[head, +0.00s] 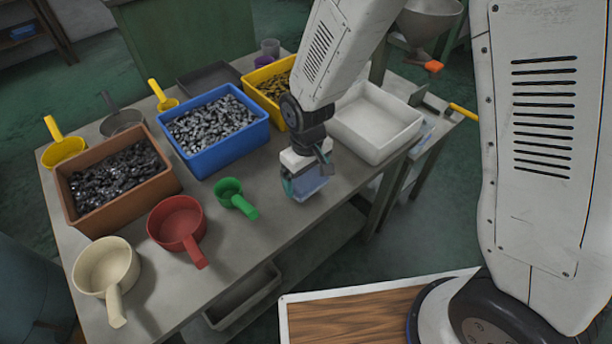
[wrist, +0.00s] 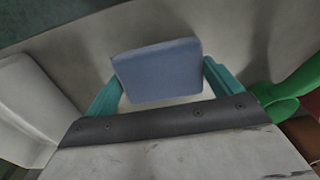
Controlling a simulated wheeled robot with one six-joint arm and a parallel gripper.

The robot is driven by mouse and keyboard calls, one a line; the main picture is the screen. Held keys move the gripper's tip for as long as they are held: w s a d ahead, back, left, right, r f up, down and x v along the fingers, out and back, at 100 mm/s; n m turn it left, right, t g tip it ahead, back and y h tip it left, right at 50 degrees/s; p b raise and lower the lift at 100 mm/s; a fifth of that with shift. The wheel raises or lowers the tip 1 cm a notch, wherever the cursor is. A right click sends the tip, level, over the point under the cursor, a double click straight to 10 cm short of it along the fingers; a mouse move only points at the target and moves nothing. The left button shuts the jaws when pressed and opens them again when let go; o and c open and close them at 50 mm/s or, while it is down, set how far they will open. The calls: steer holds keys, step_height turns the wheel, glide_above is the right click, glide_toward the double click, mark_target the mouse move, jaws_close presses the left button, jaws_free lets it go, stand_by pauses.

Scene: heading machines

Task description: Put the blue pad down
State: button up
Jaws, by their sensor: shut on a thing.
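The blue pad (wrist: 158,72) sits between the two teal fingers of my gripper (wrist: 160,85) in the wrist view. It is a flat block with rounded corners. In the head view my gripper (head: 304,186) is over the front part of the grey table (head: 270,210), shut on the blue pad (head: 310,181). The pad is low over the tabletop, between the green scoop and the white bin. I cannot tell whether its underside touches the table.
A green scoop (head: 235,198) lies left of my gripper, a blue bin (head: 213,138) of metal parts behind left, and an empty white bin (head: 374,122) to the right. A red scoop (head: 178,225) stands further left. Bare tabletop lies around the pad.

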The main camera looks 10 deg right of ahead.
mark_target(307, 178)
steer(key=shift+f, duration=0.9)
steer(key=o, duration=1)
steer(key=shift+f, duration=0.15)
step_height(307, 178, up, 12)
steer(key=s+d+r+m, duration=0.2)
steer(key=d+r, duration=0.5)
steer(key=r, duration=0.1)
steer(key=s+d+r+m, duration=0.1)
steer(key=s+d+r, duration=0.2)
steer(key=s, duration=0.3)
steer(key=s+d+r+m, duration=0.2)
steer(key=s+d+r, duration=0.2)
steer(key=s+d, duration=0.1)
steer(key=s+d+r+m+t, duration=0.1)
steer(key=s+d+r, duration=0.2)
steer(key=s+d, duration=0.2)
steer(key=shift+s+d+r+m, duration=0.1)
steer(key=shift+s+d+m, duration=0.1)
steer(key=shift+s, duration=0.2)
steer(key=shift+s+d+r+m, duration=0.1)
steer(key=shift+s+m, duration=0.1)
steer(key=shift+s, duration=0.2)
